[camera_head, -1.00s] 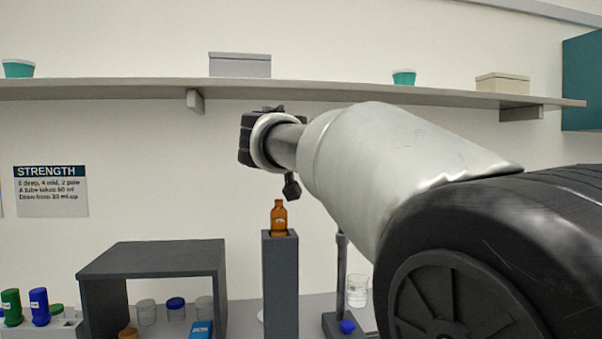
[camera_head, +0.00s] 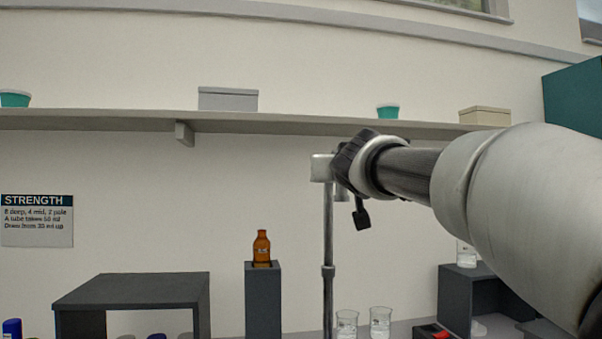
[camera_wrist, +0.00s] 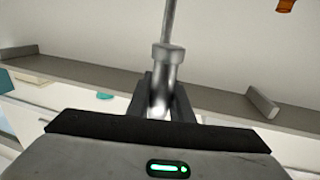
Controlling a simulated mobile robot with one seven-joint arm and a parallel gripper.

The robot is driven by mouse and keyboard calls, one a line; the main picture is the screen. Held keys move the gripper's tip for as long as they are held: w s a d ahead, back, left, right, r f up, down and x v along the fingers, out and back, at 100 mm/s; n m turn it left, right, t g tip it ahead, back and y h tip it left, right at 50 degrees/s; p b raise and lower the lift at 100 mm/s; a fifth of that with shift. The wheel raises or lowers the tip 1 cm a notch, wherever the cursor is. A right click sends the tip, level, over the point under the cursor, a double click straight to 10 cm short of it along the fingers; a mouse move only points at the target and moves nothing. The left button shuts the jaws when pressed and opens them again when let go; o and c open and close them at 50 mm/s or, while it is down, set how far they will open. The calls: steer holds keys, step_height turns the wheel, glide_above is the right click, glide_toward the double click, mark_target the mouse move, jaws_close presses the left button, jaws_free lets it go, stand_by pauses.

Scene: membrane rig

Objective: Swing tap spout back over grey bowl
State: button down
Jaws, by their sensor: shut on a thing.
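A thin metal pole (camera_head: 328,235) stands upright in the head view, with a pale metal piece at its top (camera_head: 321,168) that looks like the tap spout. My gripper (camera_head: 345,165) is at this top end, coming in from the right. In the wrist view my gripper (camera_wrist: 164,100) is shut around a shiny metal tube (camera_wrist: 160,90), with a thinner rod (camera_wrist: 169,22) running on from it. The gripper and wrist hide part of the spout, so I cannot tell exactly which way it points. I do not see the grey bowl in either view.
A brown bottle (camera_head: 261,247) stands on a dark post (camera_head: 263,300) left of the pole. A dark open box (camera_head: 130,289) is at the left, another (camera_head: 468,290) at the right. A wall shelf (camera_head: 90,119) runs above.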

steer(key=shift+d, duration=0.85)
steer(key=c, duration=1.6)
jaws_free()
steer(key=shift+w, duration=0.1)
steer(key=s+b, duration=0.1)
steer(key=s, duration=1)
steer(key=s+b, duration=0.1)
steer(key=s, duration=0.5)
steer(key=shift+s+a+b, duration=0.25)
steer(key=shift+a+b, duration=0.1)
steer(key=shift+a, duration=0.05)
